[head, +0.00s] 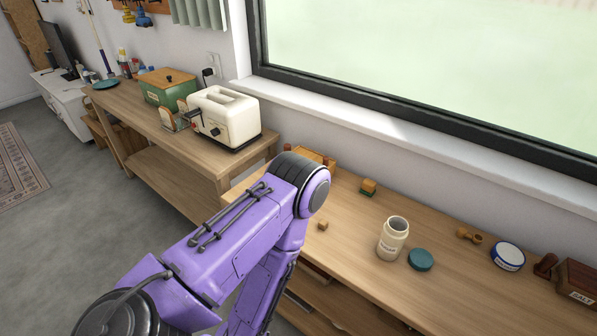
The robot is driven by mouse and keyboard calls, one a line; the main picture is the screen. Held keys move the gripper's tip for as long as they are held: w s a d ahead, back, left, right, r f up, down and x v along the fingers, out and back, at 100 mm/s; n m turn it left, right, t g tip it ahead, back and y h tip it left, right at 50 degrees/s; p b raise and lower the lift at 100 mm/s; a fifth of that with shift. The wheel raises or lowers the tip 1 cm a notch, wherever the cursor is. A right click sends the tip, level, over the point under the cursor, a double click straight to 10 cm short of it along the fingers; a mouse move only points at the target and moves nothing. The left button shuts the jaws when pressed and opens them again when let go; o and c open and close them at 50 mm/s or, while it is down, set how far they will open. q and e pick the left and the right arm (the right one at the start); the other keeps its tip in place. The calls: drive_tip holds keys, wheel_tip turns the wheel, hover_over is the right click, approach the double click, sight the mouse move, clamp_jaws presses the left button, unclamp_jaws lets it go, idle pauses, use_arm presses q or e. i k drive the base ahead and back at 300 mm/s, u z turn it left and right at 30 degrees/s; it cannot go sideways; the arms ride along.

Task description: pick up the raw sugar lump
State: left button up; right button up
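A small light-brown cube (323,225), which looks like the raw sugar lump, lies on the wooden counter (345,262) just right of my purple arm. It stands apart from the things around it. My arm comes in from the lower left, bends near the counter's back edge and runs back down out of the picture. Neither of my grippers is in view.
An open cream jar (393,239) stands right of the cube, with a teal lid (421,260) beside it. A round blue-and-white tin (508,256) and a salt box (577,282) are farther right. A toaster (226,118) is left.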

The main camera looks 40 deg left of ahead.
sight(323, 224)
drive_tip(key=u, duration=1)
drive_tip(key=k, duration=0.5)
drive_tip(key=u, duration=0.7)
drive_tip(key=i, duration=0.65)
drive_tip(key=z, duration=0.45)
